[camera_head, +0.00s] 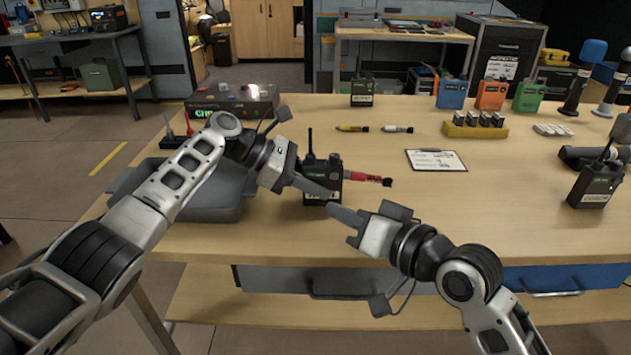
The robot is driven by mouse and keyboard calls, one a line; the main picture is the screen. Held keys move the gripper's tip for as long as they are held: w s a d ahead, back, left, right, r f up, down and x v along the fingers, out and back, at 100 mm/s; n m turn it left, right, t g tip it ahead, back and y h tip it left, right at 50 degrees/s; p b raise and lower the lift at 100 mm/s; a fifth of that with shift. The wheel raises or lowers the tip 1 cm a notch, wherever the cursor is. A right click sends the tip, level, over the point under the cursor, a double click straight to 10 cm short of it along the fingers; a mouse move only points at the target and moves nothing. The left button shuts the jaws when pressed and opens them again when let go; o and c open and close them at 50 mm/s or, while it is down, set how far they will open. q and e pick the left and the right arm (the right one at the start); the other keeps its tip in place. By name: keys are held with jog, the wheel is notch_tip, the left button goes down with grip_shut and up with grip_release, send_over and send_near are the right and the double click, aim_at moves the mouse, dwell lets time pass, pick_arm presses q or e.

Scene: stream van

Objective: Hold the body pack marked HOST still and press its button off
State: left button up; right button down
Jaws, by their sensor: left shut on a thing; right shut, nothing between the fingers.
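A black body pack (310,171) with an upright antenna stands near the middle of the table. A pale label shows low on its front, partly covered by my grippers and too small to read. My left gripper (318,190) reaches in from the left and is shut on this pack. My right gripper (342,214) is shut and empty, its tip just in front of the pack's lower right. I cannot tell whether it touches. The pack's button is not discernible. Other black packs stand at the back (362,92) and at the right (597,184).
A red-ended cable or marker (368,178) lies right of the pack. A grey case (205,195) is at the left. The table's front middle is clear.

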pick_arm(q)
jog(key=o, duration=1.1)
